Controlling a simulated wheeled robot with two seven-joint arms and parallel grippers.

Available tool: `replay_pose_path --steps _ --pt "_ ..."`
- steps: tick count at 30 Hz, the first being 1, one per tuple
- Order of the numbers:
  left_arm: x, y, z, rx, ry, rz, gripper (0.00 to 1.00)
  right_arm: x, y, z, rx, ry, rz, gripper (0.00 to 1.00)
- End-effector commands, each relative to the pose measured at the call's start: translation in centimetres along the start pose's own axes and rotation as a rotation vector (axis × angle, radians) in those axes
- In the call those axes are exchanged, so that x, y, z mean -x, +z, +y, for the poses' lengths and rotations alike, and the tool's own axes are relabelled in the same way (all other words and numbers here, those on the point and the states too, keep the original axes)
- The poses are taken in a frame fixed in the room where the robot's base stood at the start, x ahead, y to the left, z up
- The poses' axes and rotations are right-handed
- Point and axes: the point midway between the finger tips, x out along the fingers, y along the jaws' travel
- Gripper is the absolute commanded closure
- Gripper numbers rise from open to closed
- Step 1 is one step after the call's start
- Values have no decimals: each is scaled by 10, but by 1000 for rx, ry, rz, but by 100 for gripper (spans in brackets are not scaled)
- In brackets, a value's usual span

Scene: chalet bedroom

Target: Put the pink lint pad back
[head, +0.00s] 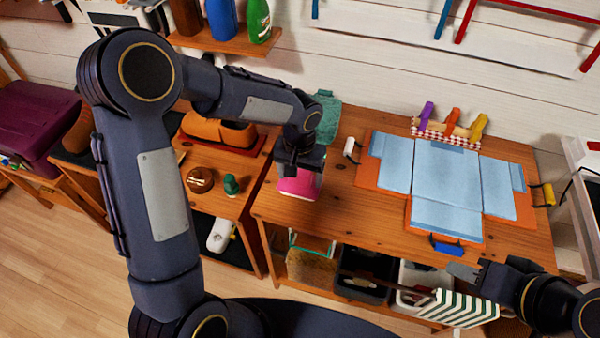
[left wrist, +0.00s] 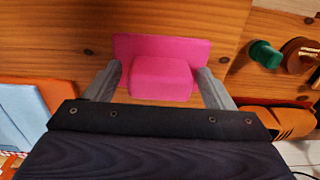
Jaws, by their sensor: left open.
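The pink lint pad (head: 298,186) lies on the wooden table (head: 340,225) near its left front edge. In the left wrist view the pink pad (left wrist: 161,78) shows as a raised block on a wider flat base. My left gripper (head: 299,172) is directly over the pad and partly hides it in the head view. In the left wrist view its open fingers (left wrist: 160,88) stand on either side of the block. My right gripper (head: 466,272) is near the table's front right edge, with nothing seen in it; its finger gap is unclear.
A white roller (head: 349,149) and a teal object (head: 327,112) stand behind the pad. A lower side table holds a green knob (head: 231,184) and a brown round item (head: 200,179). Bins sit below.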

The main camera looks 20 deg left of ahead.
Motion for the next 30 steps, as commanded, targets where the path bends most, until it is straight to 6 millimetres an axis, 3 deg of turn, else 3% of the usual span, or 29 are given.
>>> replay_pose_path --steps 7,21,30 --pt "10 -1 0 0 1 4 24 3 -2 -1 0 0 0 64" --pt "103 -1 0 1 1 4 24 3 -1 -1 0 0 0 64" --pt "124 0 0 -1 1 0 24 3 -2 -1 0 0 0 64"
